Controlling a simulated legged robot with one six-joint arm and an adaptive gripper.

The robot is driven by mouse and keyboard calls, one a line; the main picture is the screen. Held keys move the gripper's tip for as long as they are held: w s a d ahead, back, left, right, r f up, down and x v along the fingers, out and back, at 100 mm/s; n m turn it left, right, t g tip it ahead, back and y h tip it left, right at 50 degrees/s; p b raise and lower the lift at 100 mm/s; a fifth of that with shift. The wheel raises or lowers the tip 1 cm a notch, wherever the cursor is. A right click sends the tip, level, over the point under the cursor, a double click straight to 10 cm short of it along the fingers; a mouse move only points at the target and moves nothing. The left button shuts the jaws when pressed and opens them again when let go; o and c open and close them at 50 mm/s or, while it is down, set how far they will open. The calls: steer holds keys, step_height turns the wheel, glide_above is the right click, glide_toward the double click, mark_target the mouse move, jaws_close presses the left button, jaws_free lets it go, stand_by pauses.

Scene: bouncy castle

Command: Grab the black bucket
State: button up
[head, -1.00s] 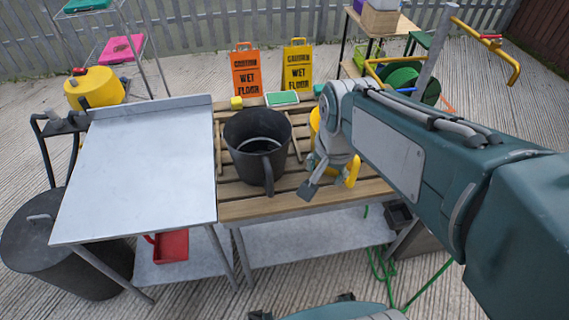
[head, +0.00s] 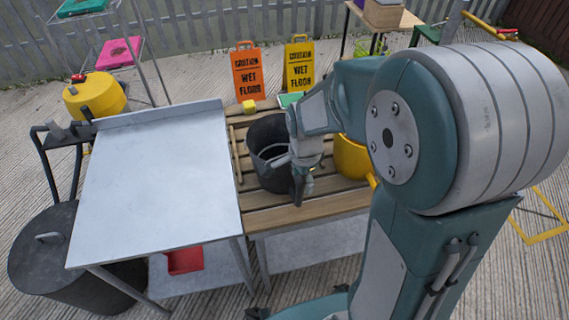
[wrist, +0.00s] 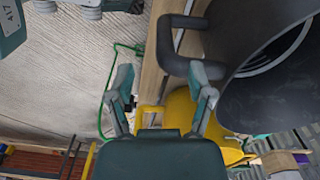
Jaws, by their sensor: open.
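The black bucket (head: 264,134) stands upright on the slatted wooden table top (head: 262,216) in the head view, partly hidden by my gripper. My gripper (head: 301,182) is at the bucket's front right side, close to its handle. In the wrist view the bucket (wrist: 262,98) fills the upper right, and its black handle (wrist: 166,42) sticks out at the top. My open gripper (wrist: 163,92) has its fingers apart and nothing between them. The right finger looks near the handle's lower end; I cannot tell whether they touch.
A yellow bucket (head: 351,157) stands right of the black one, and also shows in the wrist view (wrist: 183,112). A metal-topped table (head: 155,180) adjoins on the left. Orange (head: 248,75) and yellow (head: 299,67) wet floor signs stand behind. A yellow sponge (head: 249,106) lies near the back.

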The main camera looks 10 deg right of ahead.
mark_target(299, 189)
steer(key=f, duration=0.2)
steer(key=a+f, duration=0.1)
steer(key=f, duration=0.1)
steer(key=shift+w, duration=0.3)
steer(key=shift+d+f, duration=0.2)
steer(key=shift+f, duration=0.1)
steer(key=shift+d, duration=0.2)
steer(key=shift+c, duration=0.7)
steer(key=c, duration=0.5)
jaws_close()
steer(key=shift+a, duration=0.15)
steer(key=shift+r, duration=0.15)
